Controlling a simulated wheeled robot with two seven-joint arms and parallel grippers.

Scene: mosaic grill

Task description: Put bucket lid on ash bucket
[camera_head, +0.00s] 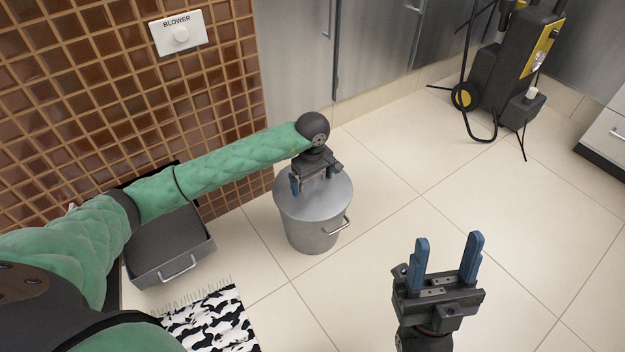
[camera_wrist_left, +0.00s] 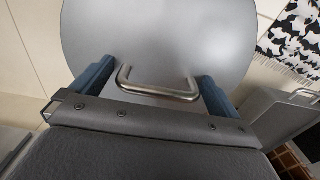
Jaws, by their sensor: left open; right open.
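The ash bucket (camera_head: 312,231) is a grey metal pail with a side handle, standing on the tiled floor. The round grey bucket lid (camera_head: 335,190) lies on top of the bucket and covers its opening. In the left wrist view the lid (camera_wrist_left: 160,40) fills the top, with its bar handle (camera_wrist_left: 158,88) between my fingers. My left gripper (camera_head: 312,181) is open just above the lid, its blue fingers on either side of the handle. My right gripper (camera_head: 447,262) is open and empty over the floor at the lower right.
An open drawer (camera_head: 172,252) with a dark interior stands left of the bucket, below the tiled wall. A black-and-white rug (camera_head: 210,322) lies in front. A pressure washer (camera_head: 510,65) stands at the back right. The floor right of the bucket is clear.

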